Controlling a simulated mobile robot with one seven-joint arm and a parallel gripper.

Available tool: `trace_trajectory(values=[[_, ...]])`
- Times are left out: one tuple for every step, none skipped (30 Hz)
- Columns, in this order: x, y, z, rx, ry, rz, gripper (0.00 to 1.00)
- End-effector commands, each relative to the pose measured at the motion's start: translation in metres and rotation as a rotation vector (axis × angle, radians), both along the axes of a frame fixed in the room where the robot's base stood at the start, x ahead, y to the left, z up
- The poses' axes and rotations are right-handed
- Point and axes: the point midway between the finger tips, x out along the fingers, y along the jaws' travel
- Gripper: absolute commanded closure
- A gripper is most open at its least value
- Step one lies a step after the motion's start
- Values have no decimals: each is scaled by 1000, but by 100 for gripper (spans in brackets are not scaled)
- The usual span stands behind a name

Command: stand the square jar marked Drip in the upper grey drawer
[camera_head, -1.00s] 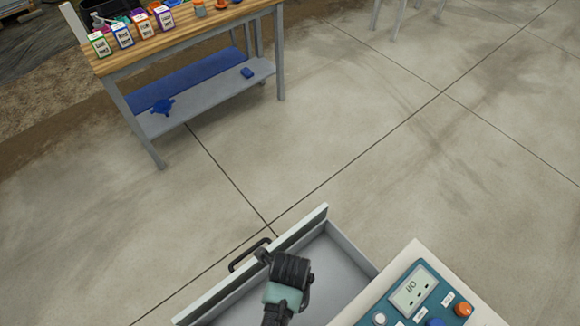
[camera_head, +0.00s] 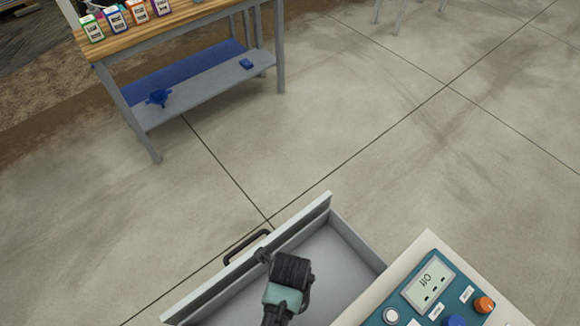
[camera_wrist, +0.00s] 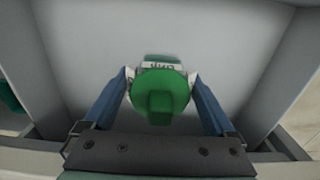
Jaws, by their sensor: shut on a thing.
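In the wrist view, the jar (camera_wrist: 160,92) shows a round green lid with a raised green grip and, beyond it, a sliver of a white label with partly hidden lettering that seems to read Drip. My gripper (camera_wrist: 162,100) is shut on the jar, with one blue-grey finger on each side of it. The grey drawer (camera_head: 345,262) is pulled open, and my gripper (camera_head: 278,290) is over its inside in the head view, where the jar is hidden. The wrist view shows the drawer floor (camera_wrist: 100,50) beneath the jar; I cannot tell whether the jar touches it.
The drawer's front panel with its black handle (camera_head: 247,246) is left of my gripper. A control panel (camera_head: 440,290) with a display reading Off and knobs is at the lower right. A workbench (camera_head: 150,40) with several labelled jars stands at the upper left. Open floor lies between.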

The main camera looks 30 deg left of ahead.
Motion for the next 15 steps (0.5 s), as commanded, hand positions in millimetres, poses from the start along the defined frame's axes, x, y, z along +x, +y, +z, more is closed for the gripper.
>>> trace_trajectory(values=[[0, 0, -10, 0, 0, 0, 70], [0, 0, -13, 0, 0, 0, 70], [0, 0, -16, 0, 0, 0, 70], [0, 0, -19, 0, 0, 0, 70], [0, 0, -22, 0, 0, 0, 70], [0, 0, -26, 0, 0, 0, 70], [0, 0, -29, 0, 0, 0, 70], [0, 0, -31, 0, 0, 0, 70], [0, 0, -35, 0, 0, 0, 70], [0, 0, -38, 0, 0, 0, 70], [0, 0, -41, 0, 0, 0, 70], [0, 0, -44, 0, 0, 0, 70], [0, 0, -47, 0, 0, 0, 70], [0, 0, -50, 0, 0, 0, 70], [0, 0, -54, 1, 0, 0, 70]])
